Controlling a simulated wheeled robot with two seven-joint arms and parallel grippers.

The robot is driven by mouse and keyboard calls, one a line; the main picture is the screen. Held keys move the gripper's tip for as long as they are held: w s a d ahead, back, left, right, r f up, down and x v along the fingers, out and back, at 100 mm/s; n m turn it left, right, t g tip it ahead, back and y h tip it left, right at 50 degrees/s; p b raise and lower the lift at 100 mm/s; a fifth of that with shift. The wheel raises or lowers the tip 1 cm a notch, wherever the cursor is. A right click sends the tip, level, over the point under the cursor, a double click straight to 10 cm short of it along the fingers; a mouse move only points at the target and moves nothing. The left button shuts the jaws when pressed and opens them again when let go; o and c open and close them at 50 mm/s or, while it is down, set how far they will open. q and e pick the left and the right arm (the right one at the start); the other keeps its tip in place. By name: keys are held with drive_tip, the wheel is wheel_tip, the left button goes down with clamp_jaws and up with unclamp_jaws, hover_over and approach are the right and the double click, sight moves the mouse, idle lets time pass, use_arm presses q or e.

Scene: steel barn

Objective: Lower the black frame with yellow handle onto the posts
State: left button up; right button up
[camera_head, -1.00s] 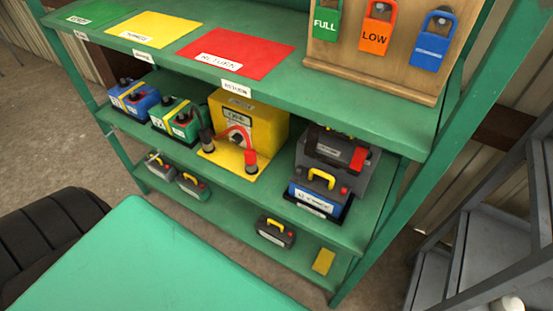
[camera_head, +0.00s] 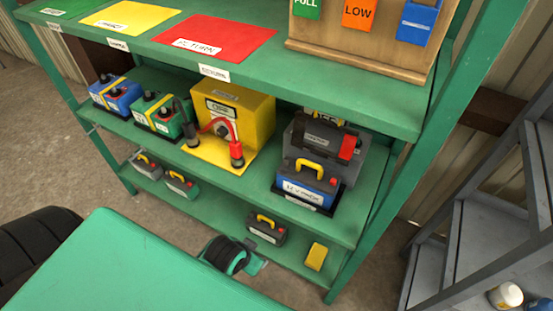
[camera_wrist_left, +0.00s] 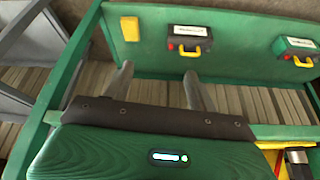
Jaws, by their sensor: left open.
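On the middle shelf (camera_head: 235,185), a blue battery (camera_head: 305,190) with a white label has a dark top piece and a yellow handle (camera_head: 311,167); I cannot tell whether this dark piece is a separate frame. No posts can be clearly made out. A dark battery (camera_head: 266,230) with a yellow handle sits on the bottom shelf and shows upside down in the left wrist view (camera_wrist_left: 190,44). My left gripper (camera_wrist_left: 158,85) is open and empty in the wrist view, facing the shelf. My right gripper is not in view.
A grey battery (camera_head: 335,145) stands behind the blue one. A yellow box (camera_head: 240,112) with red and black clamps is to its left. Blue (camera_head: 115,95) and green (camera_head: 163,115) batteries stand further left. A yellow block (camera_head: 316,257) lies on the bottom shelf. Grey steps (camera_head: 475,220) stand right.

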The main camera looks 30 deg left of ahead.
use_arm(q)
drive_tip(key=w+r+t+h, duration=0.1)
drive_tip(key=w+r+t, duration=0.7)
drive_tip(key=w+r, duration=0.6)
drive_tip(key=n+t+y, duration=0.1)
drive_tip(key=n+t, duration=0.1)
drive_tip(key=t, duration=0.3)
approach(299, 123)
drive_tip(key=w, duration=0.4)
drive_tip(key=shift+w+d, duration=0.1)
drive_tip(key=shift+w, duration=0.2)
drive_tip(key=shift+w+d+f+p, duration=0.1)
drive_tip(key=shift+w+p, duration=0.3)
drive_tip(key=shift+w, duration=2.4)
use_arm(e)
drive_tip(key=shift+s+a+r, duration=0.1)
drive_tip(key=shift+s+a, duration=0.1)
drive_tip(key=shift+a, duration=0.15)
use_arm(q)
drive_tip(key=c, duration=0.9)
drive_tip(key=o, duration=0.3)
drive_tip(key=shift+c, duration=0.5)
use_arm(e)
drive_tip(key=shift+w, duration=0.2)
